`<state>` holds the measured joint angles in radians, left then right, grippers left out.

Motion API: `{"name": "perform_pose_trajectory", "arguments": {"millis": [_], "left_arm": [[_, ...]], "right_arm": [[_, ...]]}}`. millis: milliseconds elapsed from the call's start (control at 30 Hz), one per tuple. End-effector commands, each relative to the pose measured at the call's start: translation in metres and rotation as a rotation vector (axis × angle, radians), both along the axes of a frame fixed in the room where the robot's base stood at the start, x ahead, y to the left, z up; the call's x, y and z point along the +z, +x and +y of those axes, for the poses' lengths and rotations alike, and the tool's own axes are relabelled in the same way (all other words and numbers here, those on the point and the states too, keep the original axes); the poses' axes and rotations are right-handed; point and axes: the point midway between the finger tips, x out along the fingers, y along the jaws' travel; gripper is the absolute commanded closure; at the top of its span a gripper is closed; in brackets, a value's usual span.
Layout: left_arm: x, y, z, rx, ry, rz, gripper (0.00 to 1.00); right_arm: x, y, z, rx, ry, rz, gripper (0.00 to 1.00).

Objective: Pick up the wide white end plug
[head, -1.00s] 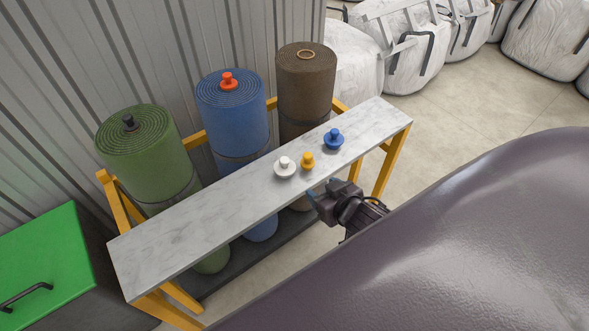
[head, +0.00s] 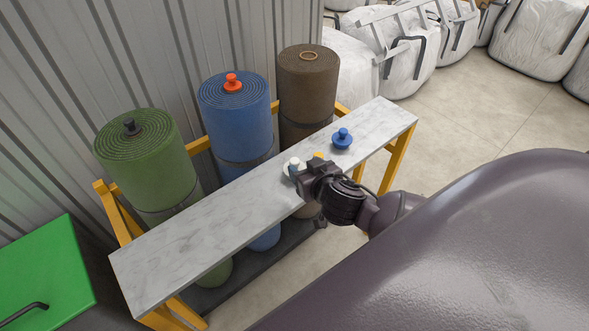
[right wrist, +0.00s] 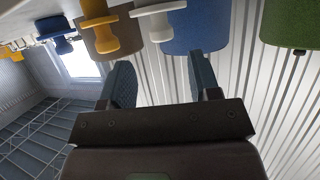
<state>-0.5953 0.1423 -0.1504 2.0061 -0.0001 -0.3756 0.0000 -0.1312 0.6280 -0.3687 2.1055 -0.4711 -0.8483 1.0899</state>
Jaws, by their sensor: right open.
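The wide white end plug (head: 289,166) stands on the marble-topped bench, partly hidden by my right gripper (head: 297,174). In the right wrist view the white plug (right wrist: 158,20) is ahead of my right gripper (right wrist: 161,75), roughly in line with the gap between its fingers. The fingers are apart and nothing is between them. My left gripper is not in view.
A blue plug (head: 342,138) stands further right. Green (head: 150,165), blue (head: 240,120) and brown (head: 308,85) turf rolls stand behind the bench (head: 200,230).

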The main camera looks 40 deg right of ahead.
Motion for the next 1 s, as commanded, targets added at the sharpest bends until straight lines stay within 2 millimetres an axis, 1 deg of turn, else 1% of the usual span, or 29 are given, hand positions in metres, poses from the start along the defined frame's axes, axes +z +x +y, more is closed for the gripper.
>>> {"name": "perform_pose_trajectory", "arguments": {"millis": [200,333,467,667,700,767,1000], "left_arm": [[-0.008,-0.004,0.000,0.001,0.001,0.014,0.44],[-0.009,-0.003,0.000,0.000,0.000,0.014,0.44],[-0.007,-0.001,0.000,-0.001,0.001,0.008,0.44],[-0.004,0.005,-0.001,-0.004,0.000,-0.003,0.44],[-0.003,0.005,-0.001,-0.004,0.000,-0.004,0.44],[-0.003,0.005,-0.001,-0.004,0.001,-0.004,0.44],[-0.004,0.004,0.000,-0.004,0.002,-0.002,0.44]], "right_arm": [[-0.018,0.024,-0.002,0.001,-0.003,0.000,0.43],[-0.023,0.036,-0.003,0.003,-0.001,0.000,0.43],[-0.025,0.041,-0.005,0.001,0.001,0.001,0.43],[-0.025,0.041,-0.005,0.001,0.001,0.000,0.43],[-0.025,0.041,-0.005,0.001,0.001,0.000,0.46],[-0.025,0.041,-0.005,0.001,0.001,0.000,0.56],[-0.025,0.041,-0.005,0.001,0.001,0.001,0.92]]}}
